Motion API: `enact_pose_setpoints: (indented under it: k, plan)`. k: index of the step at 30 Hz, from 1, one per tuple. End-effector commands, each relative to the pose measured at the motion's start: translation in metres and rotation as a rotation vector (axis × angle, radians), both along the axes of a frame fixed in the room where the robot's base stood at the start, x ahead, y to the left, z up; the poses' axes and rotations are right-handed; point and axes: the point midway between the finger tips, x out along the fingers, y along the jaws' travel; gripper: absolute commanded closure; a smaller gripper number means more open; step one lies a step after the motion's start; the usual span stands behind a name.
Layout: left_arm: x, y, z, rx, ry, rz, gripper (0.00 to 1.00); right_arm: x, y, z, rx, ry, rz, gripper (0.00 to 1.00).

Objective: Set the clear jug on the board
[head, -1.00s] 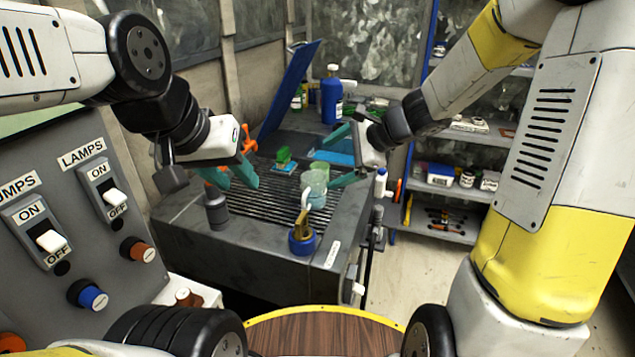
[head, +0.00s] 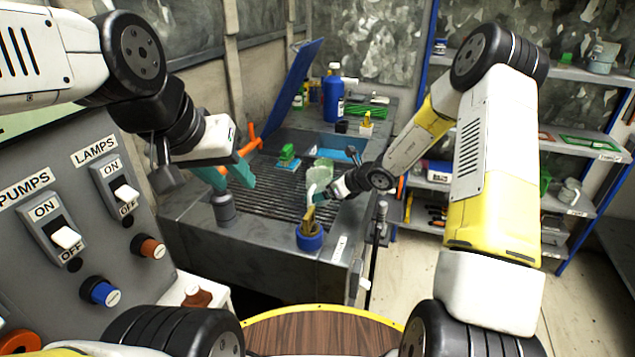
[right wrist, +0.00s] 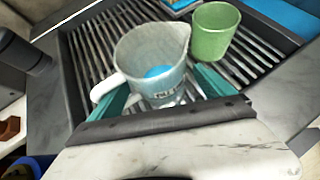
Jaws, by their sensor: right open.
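The clear jug (right wrist: 150,52), with a white handle on its left, stands upright on the slatted grate in the right wrist view. It also shows small in the head view (head: 317,182), partly hidden by my right gripper. My right gripper (right wrist: 168,98) is open, with teal fingers on either side of the jug's lower part; I cannot tell whether they touch it. Something blue shows in or through the jug. My left gripper (head: 230,178) is open and empty above the grate's left side.
A green cup (right wrist: 215,30) stands close behind the jug. A blue pot with brushes (head: 309,238) stands at the counter's front, and a dark grey bottle (head: 223,208) at its left. A green block (head: 287,157) sits on the grate's far side. A blue panel (head: 287,93) leans up behind.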

Motion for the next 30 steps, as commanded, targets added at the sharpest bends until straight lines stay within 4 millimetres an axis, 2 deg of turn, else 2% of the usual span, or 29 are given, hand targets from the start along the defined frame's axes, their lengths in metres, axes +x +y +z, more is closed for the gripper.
enact_pose_setpoints:
  k: [3, 11, 14, 21, 23, 30]
  plan:
    - [0.0, 0.0, 0.0, 0.0, 0.0, 0.0, 0.64, 0.0067, 0.0084, -0.0082, 0.001, 0.001, 0.002, 0.07]
    - [0.0, 0.0, 0.0, 0.0, 0.0, 0.0, 0.64, 0.0085, 0.0101, -0.0103, -0.001, 0.001, 0.001, 0.07]
    - [0.0, 0.0, 0.0, 0.0, 0.0, 0.0, 0.64, 0.0084, 0.0102, -0.0103, -0.001, 0.001, 0.001, 0.23]
    - [0.0, 0.0, 0.0, 0.0, 0.0, 0.0, 0.64, 0.0084, 0.01, -0.0101, -0.001, 0.001, 0.001, 0.7]
    - [0.0, 0.0, 0.0, 0.0, 0.0, 0.0, 0.64, 0.0083, 0.0101, -0.0101, -0.001, 0.001, 0.001, 0.8]
    - [0.0, 0.0, 0.0, 0.0, 0.0, 0.0, 0.64, 0.0086, 0.0101, -0.009, -0.001, -0.001, 0.002, 0.8]
